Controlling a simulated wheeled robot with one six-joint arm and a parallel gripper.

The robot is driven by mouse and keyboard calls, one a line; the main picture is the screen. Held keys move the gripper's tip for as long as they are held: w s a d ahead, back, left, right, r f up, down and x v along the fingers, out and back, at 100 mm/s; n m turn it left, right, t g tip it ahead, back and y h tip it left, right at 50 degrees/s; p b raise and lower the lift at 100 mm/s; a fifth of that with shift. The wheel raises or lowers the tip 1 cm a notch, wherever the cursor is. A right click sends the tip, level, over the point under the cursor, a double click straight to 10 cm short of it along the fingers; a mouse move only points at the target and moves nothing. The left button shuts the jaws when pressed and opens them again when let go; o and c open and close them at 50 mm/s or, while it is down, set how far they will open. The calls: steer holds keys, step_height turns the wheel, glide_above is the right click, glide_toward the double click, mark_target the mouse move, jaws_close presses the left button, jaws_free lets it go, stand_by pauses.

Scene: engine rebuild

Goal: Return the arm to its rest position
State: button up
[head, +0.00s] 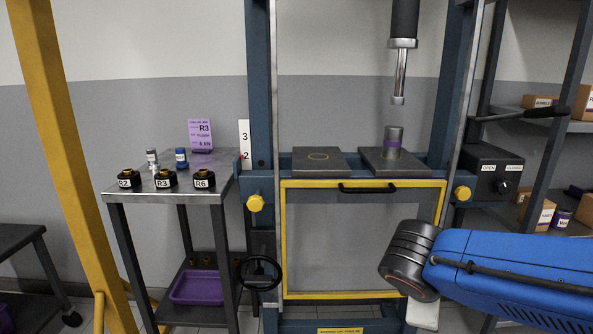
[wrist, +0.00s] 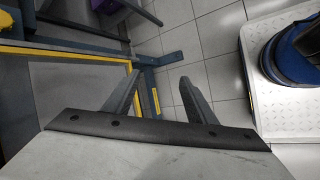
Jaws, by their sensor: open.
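My blue arm (head: 510,265) reaches in from the right edge of the head view, with its dark grey ribbed joint (head: 408,258) in front of the lower right of the press. My gripper (wrist: 158,75) shows in the wrist view with its two dark fingers spread apart and nothing between them. Behind the fingers are tiled floor and the foot of a blue frame. The fingers do not show clearly in the head view.
The press has a yellow-edged guard (head: 365,295) and a grey cylinder with a purple band (head: 393,143) on its right plate. A side table (head: 150,190) holds black blocks marked R2, R3 and R6. Shelves with boxes (head: 545,102) stand right. A yellow post (head: 68,150) stands left.

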steer(key=s+d+f+m+y, duration=0.1)
steer(key=s+m+y, duration=0.4)
steer(key=s+m, duration=0.3)
steer(key=m, duration=0.4)
steer(key=shift+m, duration=0.3)
